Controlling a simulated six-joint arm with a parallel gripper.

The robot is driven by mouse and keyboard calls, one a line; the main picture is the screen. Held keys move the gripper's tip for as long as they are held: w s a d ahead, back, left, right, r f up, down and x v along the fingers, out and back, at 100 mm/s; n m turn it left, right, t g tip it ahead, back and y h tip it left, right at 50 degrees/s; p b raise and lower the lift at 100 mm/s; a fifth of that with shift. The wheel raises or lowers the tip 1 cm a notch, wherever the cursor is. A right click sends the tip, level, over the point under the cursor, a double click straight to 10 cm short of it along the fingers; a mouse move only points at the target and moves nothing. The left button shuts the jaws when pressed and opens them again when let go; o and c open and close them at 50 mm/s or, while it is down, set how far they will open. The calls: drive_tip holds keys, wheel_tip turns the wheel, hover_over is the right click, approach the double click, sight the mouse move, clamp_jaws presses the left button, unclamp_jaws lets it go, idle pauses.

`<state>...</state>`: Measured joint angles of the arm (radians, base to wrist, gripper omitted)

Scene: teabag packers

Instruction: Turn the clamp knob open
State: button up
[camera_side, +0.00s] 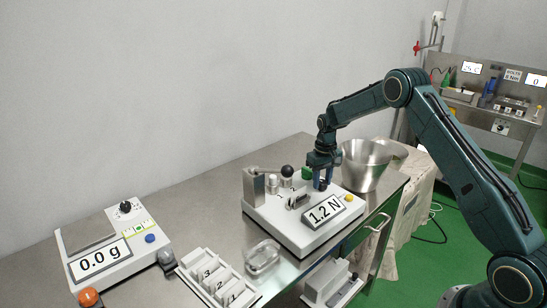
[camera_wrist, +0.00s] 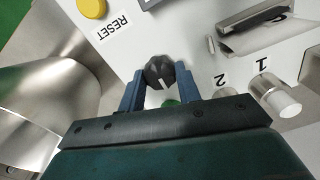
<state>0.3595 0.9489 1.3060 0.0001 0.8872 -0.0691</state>
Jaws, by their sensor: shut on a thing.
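A black knob (camera_wrist: 156,68) with a white pointer mark sits on the white tester panel in the wrist view. Its mark points down in the picture, toward my gripper's body. My gripper (camera_wrist: 159,78) is shut on the knob, with one blue finger on each side. The tester's display reads 1.2 N. A metal clamp (camera_wrist: 256,36) stands on the panel to the right of the knob in the wrist view.
A yellow RESET button (camera_wrist: 92,8) and metal posts marked 1 (camera_wrist: 281,102) and 2 are near my gripper. A steel bowl (camera_side: 365,165) stands close behind. A scale (camera_side: 112,250) reading 0.0 g, a numbered tray (camera_side: 217,281) and a clear dish (camera_side: 262,257) lie to the left.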

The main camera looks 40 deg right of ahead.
sight(322, 181)
drive_tip(key=o, duration=1)
drive_tip(key=shift+c, duration=0.2)
drive_tip(key=shift+r, duration=0.2)
wheel_tip(322, 181, up, 14)
drive_tip(key=shift+f, duration=0.25)
drive_tip(key=shift+a+r, duration=0.1)
drive_tip(key=shift+r, duration=0.05)
